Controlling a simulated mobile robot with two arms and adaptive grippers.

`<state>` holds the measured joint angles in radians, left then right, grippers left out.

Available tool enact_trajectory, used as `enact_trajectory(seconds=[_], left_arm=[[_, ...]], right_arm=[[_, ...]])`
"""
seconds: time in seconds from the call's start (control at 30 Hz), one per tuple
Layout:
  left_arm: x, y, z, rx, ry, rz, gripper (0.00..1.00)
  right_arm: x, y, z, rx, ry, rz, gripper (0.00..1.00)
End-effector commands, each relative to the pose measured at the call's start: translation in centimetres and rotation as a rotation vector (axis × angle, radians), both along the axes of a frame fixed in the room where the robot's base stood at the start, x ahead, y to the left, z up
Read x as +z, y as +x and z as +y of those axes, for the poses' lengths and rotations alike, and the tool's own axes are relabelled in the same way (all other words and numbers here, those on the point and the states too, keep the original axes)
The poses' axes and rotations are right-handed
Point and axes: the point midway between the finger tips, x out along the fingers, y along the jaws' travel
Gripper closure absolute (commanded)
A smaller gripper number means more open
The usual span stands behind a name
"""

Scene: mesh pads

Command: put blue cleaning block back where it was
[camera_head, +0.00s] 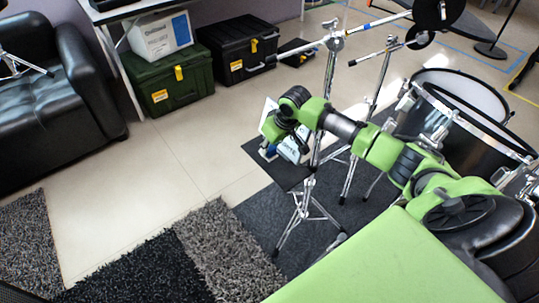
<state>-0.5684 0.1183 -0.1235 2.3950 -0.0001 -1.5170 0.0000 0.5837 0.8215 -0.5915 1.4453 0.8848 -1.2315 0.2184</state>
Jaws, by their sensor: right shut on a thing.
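My right arm reaches in from the right, and its gripper (275,139) is over the dark mat near the drum stands. It is shut on the blue cleaning block (268,152), which shows as a small blue and white piece just below the fingers. The arm partly hides the block, and the fingertips are too small to see clearly. A pale blue-white object (292,150) is right beside the gripper. I cannot tell whether it touches the block. My left gripper is not in view.
Chrome stands (309,185) and drums (459,98) are close to my right arm. A dark mat (262,213) lies below. Shaggy rugs (222,245), a black sofa (50,95), a green box (168,88) and a black box (238,50) stand left and behind. The middle floor is clear.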

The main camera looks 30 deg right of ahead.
Motion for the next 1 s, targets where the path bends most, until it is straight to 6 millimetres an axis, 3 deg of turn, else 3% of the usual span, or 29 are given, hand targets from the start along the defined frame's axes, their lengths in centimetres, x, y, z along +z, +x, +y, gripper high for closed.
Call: enact_trajectory(seconds=[0.17, 0.37, 0.77, 0.8, 0.83, 1.0], left_arm=[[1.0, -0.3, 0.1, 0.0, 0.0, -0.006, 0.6], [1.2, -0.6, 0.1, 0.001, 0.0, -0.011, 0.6], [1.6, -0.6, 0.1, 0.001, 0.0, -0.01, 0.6], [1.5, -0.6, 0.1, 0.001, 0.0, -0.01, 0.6], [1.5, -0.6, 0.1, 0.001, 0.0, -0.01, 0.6], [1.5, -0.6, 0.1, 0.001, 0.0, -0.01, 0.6]], right_arm=[[-0.7, 0.5, -0.3, -0.001, 0.001, -0.002, 0.93], [-3.6, 0.4, -0.2, 0.0, 0.0, 0.0, 0.93], [-3.9, 0.4, -0.2, 0.0, 0.0, -0.001, 0.93], [-3.9, 0.4, -0.2, 0.001, 0.0, -0.002, 0.68], [-3.9, 0.4, -0.2, 0.001, 0.0, -0.002, 0.6], [-3.9, 0.4, -0.2, 0.001, -0.001, -0.001, 0.59]])
